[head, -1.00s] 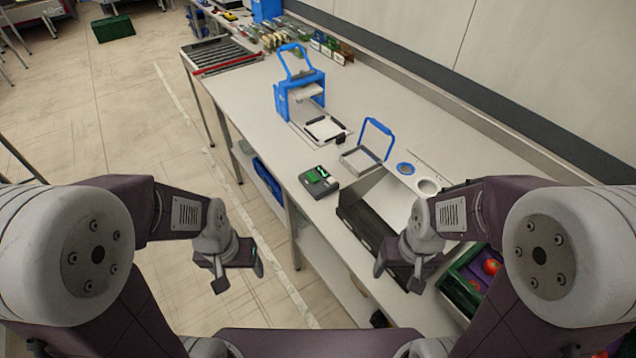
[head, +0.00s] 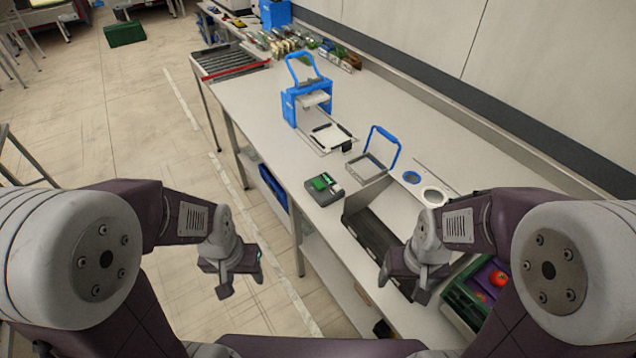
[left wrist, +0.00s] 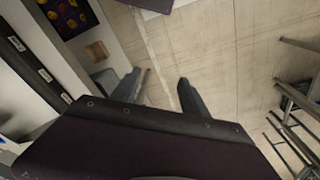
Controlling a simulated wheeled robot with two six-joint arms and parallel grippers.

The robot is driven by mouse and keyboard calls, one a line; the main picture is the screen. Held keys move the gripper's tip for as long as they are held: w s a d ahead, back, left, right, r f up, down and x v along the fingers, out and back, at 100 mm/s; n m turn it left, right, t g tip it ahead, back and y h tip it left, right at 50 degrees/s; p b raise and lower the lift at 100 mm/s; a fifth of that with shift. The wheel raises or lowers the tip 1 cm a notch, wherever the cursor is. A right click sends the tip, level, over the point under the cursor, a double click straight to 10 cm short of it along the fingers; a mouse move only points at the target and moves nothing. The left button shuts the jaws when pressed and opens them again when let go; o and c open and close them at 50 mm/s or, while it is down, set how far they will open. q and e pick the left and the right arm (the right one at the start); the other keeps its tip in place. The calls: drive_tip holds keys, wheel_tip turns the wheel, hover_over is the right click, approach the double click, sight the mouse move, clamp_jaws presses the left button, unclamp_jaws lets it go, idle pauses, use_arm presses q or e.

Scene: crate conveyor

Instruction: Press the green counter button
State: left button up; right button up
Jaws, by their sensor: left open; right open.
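The counter (head: 324,189) is a small grey box with a green top, on the near edge of the long workbench. A green button on it is too small to make out clearly. My left gripper (head: 241,282) is open and empty, over the floor in front of the bench, to the left of and nearer than the counter. Its two fingers show apart in the left wrist view (left wrist: 158,90). My right gripper (head: 402,284) is open, in front of the dark sloping chute and to the right of the counter. Neither gripper touches the counter.
A blue press (head: 306,105) stands behind the counter. A frame with a blue handle (head: 382,145) sits to its right. A dark chute (head: 372,228) and a green crate with tomatoes (head: 463,303) lie at the right. The bench top (head: 262,120) left of the press is clear.

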use_arm(q)
clamp_jaws()
idle(1.4)
